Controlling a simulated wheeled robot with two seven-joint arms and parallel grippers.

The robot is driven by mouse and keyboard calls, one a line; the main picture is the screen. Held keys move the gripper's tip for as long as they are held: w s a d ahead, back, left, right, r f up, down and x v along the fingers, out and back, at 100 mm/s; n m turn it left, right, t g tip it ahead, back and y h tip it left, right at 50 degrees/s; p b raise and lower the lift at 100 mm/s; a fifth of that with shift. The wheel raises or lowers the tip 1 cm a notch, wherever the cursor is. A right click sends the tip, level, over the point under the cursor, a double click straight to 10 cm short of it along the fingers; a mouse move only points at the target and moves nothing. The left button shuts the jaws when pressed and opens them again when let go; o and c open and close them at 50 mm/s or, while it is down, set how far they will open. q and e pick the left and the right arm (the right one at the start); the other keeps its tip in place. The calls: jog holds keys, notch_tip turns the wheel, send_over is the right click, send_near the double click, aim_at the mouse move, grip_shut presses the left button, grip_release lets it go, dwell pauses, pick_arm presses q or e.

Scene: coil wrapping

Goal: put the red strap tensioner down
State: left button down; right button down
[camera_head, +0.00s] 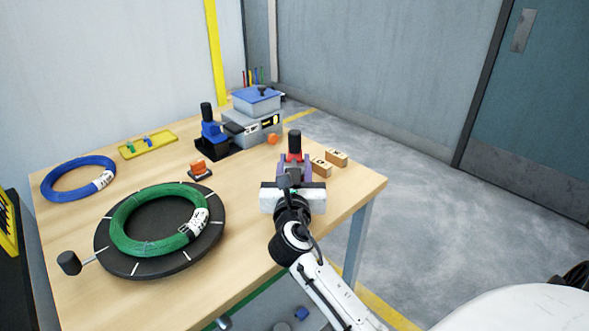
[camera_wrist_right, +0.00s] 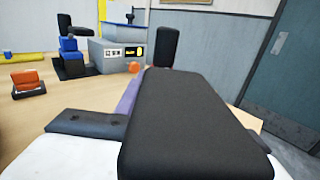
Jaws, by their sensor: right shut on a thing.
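The red strap tensioner (camera_head: 294,157) shows in the head view near the right side of the table, with its black handle (camera_head: 295,140) upright. My right gripper (camera_head: 294,168) is shut on it, with purple parts on both sides. In the right wrist view a large black body fills the front and hides most of the tool; the black handle (camera_wrist_right: 166,47) rises behind it. I cannot tell whether the tensioner touches the table. My left gripper is not in view.
Two wooden blocks (camera_head: 336,157) lie just right of the tensioner. A blue tool on a black stand (camera_head: 212,138), a grey box (camera_head: 252,125) and an orange-topped item (camera_head: 199,169) are behind and left. A green coil (camera_head: 128,240) lies on a black turntable. Bare wood (camera_head: 240,220) lies between.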

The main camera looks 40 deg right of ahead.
jog(key=shift+f, duration=0.15)
jog(key=c, duration=1.4)
grip_release()
jog(key=shift+f, duration=0.1)
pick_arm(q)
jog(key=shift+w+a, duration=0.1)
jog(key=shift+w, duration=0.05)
pick_arm(e)
jog(key=shift+o, duration=1)
